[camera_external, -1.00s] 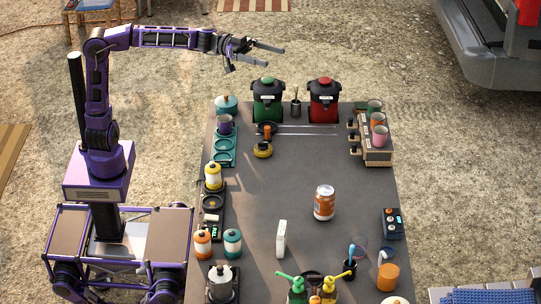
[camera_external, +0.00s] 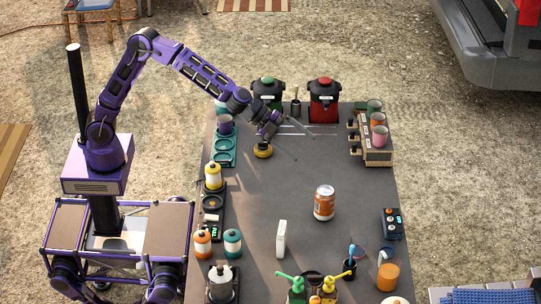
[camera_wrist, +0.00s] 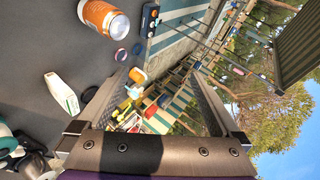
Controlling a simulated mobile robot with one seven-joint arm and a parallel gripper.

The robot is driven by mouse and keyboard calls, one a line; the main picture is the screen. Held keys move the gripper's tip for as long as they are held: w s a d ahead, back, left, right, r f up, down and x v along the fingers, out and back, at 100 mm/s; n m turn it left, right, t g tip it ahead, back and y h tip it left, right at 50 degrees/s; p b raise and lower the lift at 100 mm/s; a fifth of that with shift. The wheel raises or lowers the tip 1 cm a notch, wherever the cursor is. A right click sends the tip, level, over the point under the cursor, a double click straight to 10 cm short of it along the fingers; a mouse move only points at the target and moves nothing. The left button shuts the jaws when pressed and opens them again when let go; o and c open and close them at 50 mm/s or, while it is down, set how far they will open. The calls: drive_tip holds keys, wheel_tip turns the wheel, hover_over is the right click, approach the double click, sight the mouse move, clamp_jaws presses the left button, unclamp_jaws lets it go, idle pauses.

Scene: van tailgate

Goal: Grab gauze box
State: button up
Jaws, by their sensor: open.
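The likely gauze box is a small white upright box (camera_external: 281,239) on the dark tabletop (camera_external: 300,180), left of and nearer the camera than an orange can (camera_external: 324,203). In the wrist view the white box (camera_wrist: 62,94) shows at the left, with a green mark on its side. My gripper (camera_external: 304,147) is open and empty over the far part of the table, well beyond the box. In the wrist view its two fingers (camera_wrist: 150,95) spread apart with nothing between them.
Two dispensers, one green (camera_external: 267,92) and one red (camera_external: 324,99), stand at the far edge. A cup rack (camera_external: 376,153) is at the right. Canisters (camera_external: 232,243) line the left edge. Pump bottles (camera_external: 297,285) and an orange jug (camera_external: 387,272) stand at the near end. The table's middle is mostly clear.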

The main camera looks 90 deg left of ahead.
sight(282, 236)
drive_tip(key=s+d+f+m+y+p, duration=0.2)
drive_tip(key=d+f+m, duration=0.8)
drive_tip(key=f, duration=0.3)
drive_tip(key=s+d+m, duration=0.1)
drive_tip(key=d+m, duration=0.2)
drive_tip(key=s+d+f+m+t, duration=0.1)
drive_tip(key=d+m, duration=0.1)
drive_tip(key=m, duration=0.1)
drive_tip(key=d+m+t, duration=0.1)
drive_tip(key=d+m, duration=0.2)
drive_tip(key=shift+s+d+f, duration=0.2)
drive_tip(key=shift+s+d, duration=0.15)
drive_tip(key=shift+s, duration=0.05)
wheel_tip(282, 236, down, 6)
drive_tip(key=shift+f, duration=0.1)
drive_tip(key=shift+w+d+f, duration=0.1)
drive_tip(key=shift+w+f, duration=0.6)
drive_tip(key=shift+w, duration=0.1)
drive_tip(key=shift+w+d+f, duration=0.1)
drive_tip(key=shift+w+f, duration=0.1)
drive_tip(key=shift+w, duration=0.35)
drive_tip(key=shift+c, duration=0.3)
drive_tip(key=c, duration=1)
